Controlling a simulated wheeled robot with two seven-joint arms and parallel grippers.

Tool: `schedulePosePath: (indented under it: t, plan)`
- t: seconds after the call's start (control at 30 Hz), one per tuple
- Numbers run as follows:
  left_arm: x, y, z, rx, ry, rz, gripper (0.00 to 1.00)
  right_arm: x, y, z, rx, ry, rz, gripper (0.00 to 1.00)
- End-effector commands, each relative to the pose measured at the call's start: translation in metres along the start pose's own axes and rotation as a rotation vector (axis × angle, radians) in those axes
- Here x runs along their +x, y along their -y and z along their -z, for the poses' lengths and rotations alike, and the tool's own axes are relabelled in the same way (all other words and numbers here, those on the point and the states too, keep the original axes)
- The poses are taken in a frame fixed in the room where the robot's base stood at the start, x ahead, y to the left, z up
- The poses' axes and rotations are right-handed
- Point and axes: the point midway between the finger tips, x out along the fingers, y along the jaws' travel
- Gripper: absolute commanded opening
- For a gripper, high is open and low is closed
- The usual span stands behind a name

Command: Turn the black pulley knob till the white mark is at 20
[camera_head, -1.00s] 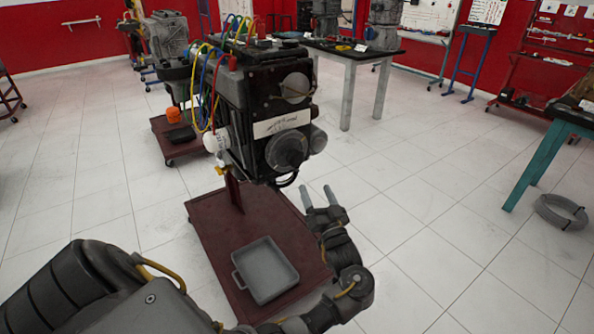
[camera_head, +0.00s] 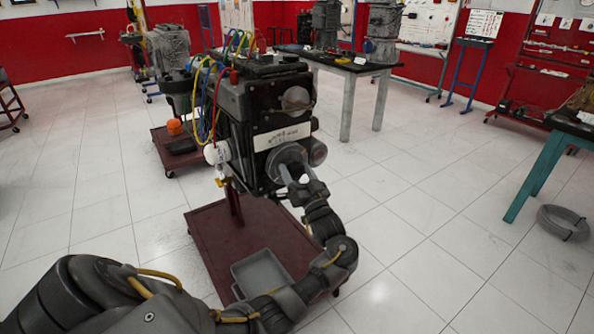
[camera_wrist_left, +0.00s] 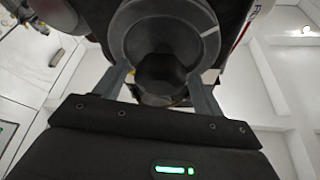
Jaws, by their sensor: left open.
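The engine trainer (camera_head: 262,110) carries a round grey-black pulley (camera_head: 284,156) low on its front face. In the left wrist view the pulley's disc (camera_wrist_left: 140,28) fills the top middle, with a dark knob (camera_wrist_left: 160,72) at its centre. A short white mark (camera_wrist_left: 210,32) shows on the disc's right side. No readable number 20 shows. My left gripper (camera_head: 293,171) is at the pulley's front. In the left wrist view its open fingers (camera_wrist_left: 159,80) stand on either side of the knob; I cannot tell whether they touch it. My right gripper is out of view.
The engine stands on a dark red wheeled base (camera_head: 215,230), with a grey tray (camera_head: 250,272) on it, partly behind my forearm. Colored cables (camera_head: 208,95) hang at the engine's left. A teal-legged table (camera_head: 540,170) stands at the right. Open tiled floor lies between.

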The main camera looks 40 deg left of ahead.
Motion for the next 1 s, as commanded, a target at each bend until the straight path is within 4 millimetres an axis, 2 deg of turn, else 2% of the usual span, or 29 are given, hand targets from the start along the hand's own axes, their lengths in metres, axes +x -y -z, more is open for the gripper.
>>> schedulePosePath:
  t: [0.37,0.7,0.93,1.0]
  plan:
    - [0.006,0.0,0.0,0.0,0.0,0.0,0.7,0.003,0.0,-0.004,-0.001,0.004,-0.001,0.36]
    - [0.006,0.0,0.0,0.0,0.0,0.0,0.26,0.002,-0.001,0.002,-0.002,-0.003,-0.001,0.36]
    - [0.006,0.0,0.001,0.008,0.0,-0.004,0.25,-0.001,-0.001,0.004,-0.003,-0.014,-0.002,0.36]
    - [0.006,0.001,0.001,0.017,0.001,-0.007,0.25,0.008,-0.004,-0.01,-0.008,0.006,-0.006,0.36]
